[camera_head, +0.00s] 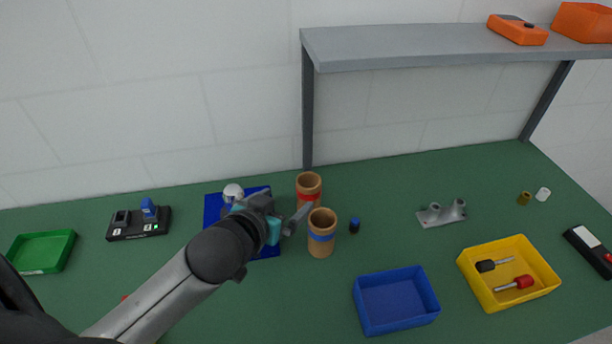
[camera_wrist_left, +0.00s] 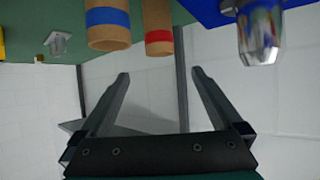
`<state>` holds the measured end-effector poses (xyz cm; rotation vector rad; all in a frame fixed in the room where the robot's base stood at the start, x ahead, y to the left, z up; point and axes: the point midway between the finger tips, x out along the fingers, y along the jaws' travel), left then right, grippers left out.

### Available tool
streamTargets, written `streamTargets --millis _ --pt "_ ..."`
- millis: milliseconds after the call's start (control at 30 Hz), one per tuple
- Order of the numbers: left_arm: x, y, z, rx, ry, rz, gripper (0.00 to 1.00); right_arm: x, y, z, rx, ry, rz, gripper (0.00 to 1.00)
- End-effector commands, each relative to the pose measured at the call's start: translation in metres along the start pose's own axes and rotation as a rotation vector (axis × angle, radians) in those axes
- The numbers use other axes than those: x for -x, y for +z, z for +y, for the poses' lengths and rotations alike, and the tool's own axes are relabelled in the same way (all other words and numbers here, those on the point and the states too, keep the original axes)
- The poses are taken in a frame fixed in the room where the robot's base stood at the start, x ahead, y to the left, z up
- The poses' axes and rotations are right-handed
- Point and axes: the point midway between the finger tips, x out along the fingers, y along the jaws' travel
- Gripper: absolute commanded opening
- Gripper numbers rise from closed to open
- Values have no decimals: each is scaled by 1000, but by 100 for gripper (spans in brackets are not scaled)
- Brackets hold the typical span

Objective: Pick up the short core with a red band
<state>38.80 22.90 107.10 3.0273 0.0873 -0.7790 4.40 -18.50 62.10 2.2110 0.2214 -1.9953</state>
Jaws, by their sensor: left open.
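The cardboard core with a red band (camera_head: 309,181) stands upright on the green table, its lower part partly hidden by my left gripper. It also shows in the left wrist view (camera_wrist_left: 158,20), at the top between and beyond the fingers. A second core with a blue band (camera_head: 321,246) stands upright in front of it and slightly right; it also shows in the left wrist view (camera_wrist_left: 108,38). My left gripper (camera_head: 298,217) is open and empty, just left of the two cores. Its fingers (camera_wrist_left: 160,75) are apart with nothing between them. My right gripper is not in view.
A blue mat (camera_head: 212,208) with a shiny round-topped object (camera_head: 233,191) lies left of the cores. A blue tray (camera_head: 398,327) and yellow tray (camera_head: 548,284) lie in front right. A grey shelf (camera_head: 430,45) overhangs behind.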

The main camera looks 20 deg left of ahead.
Motion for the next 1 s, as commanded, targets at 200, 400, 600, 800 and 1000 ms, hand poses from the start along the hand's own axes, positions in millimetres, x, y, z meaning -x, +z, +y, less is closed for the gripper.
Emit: streamTargets --millis 200,400,600,800,1000 --pt "-19 -1 0 1 0 2 100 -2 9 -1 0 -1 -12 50" --pt "-52 -1 0 1 -1 3 100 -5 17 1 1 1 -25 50" --pt "-83 -1 0 1 0 2 100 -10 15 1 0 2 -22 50" --pt "-98 0 1 1 1 1 100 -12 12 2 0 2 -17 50" --pt "-109 0 1 1 1 2 100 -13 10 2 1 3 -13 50"
